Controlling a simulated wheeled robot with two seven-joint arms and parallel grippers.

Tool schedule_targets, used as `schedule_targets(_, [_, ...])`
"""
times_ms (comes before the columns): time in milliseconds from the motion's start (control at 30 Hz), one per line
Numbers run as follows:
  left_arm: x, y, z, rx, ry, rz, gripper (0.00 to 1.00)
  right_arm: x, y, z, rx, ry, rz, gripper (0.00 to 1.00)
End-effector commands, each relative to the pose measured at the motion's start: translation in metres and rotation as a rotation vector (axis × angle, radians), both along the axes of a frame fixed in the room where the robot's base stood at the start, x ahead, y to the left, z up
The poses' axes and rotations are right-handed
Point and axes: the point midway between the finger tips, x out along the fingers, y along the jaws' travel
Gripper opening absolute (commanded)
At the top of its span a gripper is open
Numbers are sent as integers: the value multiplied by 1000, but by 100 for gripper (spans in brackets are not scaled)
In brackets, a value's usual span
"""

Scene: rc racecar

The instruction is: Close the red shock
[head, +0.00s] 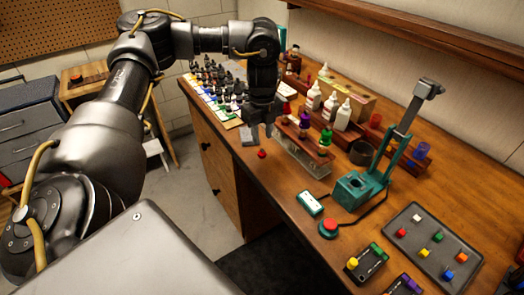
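A small red cap (262,154) lies on the bench near its front edge. A clear rack with a wooden top (302,152) stands to the right of it and holds upright shocks with purple (305,120) and green (325,139) parts. A red-topped piece (286,110), perhaps the red shock, shows at the rack's left end, partly hidden. My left gripper (262,132) points down just above and behind the red cap, left of the rack. Its fingers are dark and small, so their opening is unclear. My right gripper is out of view.
White bottles (330,106) stand behind the rack. A green press (357,188), a red button (329,228) and a dark tray of coloured blocks (433,246) stand to the right. Many small bottles (215,75) fill the left end. Some bench around the red cap is clear.

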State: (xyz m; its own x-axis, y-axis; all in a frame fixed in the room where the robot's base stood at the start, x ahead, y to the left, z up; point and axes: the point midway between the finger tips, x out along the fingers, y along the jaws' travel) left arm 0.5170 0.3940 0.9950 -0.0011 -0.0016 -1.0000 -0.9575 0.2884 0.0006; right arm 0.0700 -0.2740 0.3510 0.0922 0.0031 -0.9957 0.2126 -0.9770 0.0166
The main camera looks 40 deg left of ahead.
Motion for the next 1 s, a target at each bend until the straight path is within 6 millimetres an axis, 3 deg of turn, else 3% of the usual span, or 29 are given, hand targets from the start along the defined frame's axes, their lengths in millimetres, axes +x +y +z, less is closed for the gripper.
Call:
schedule_targets(367, [0,0,-5,0,0,0,32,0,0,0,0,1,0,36])
schedule_targets(700, [-1,0,-49,0,2,1,32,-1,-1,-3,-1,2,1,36])
schedule_targets(1000, [0,0,-54,1,-1,1,32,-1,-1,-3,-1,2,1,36])
